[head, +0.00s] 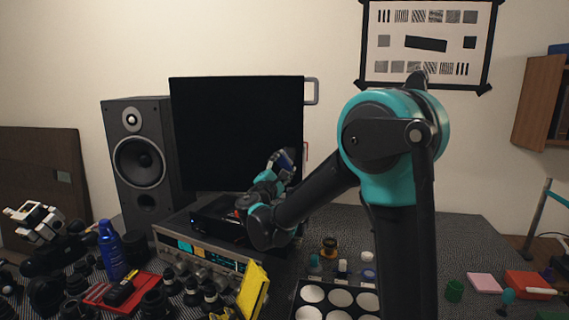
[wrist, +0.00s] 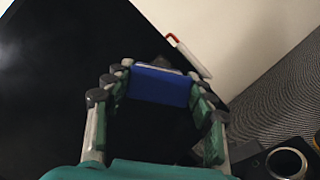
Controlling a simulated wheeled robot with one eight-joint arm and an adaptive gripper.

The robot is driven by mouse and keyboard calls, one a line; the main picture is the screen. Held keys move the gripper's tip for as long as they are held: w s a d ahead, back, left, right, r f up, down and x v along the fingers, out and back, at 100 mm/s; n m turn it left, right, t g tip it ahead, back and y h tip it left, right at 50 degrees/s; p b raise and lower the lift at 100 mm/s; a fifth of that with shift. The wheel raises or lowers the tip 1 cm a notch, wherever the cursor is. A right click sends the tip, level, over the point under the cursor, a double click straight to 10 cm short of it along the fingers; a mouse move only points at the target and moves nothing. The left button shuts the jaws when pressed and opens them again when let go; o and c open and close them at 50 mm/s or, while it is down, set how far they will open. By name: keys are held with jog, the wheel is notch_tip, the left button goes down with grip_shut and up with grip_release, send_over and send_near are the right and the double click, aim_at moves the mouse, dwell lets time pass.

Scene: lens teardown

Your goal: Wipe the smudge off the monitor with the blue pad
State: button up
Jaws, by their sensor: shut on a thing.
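The monitor (head: 235,125) is a large black screen standing at the back of the bench; it fills the left of the wrist view (wrist: 50,95). My gripper (head: 283,165) is at the lower right part of the screen. In the wrist view my gripper (wrist: 160,76) is shut on the blue pad (wrist: 160,88), held crosswise between its fingers. The pad also shows in the head view (head: 288,158), close to the screen; I cannot tell whether it touches. A dull grey patch (wrist: 178,61) shows just past the pad, possibly the smudge, partly hidden.
A speaker (head: 140,160) stands left of the monitor. An instrument with knobs (head: 195,262) sits in front of it. A blue bottle (head: 112,250), a yellow object (head: 253,290) and several lens parts crowd the front left. A tray with round white wells (head: 325,315) lies beside my arm.

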jog(key=shift+s, duration=0.1)
jog(key=shift+s, duration=1.45)
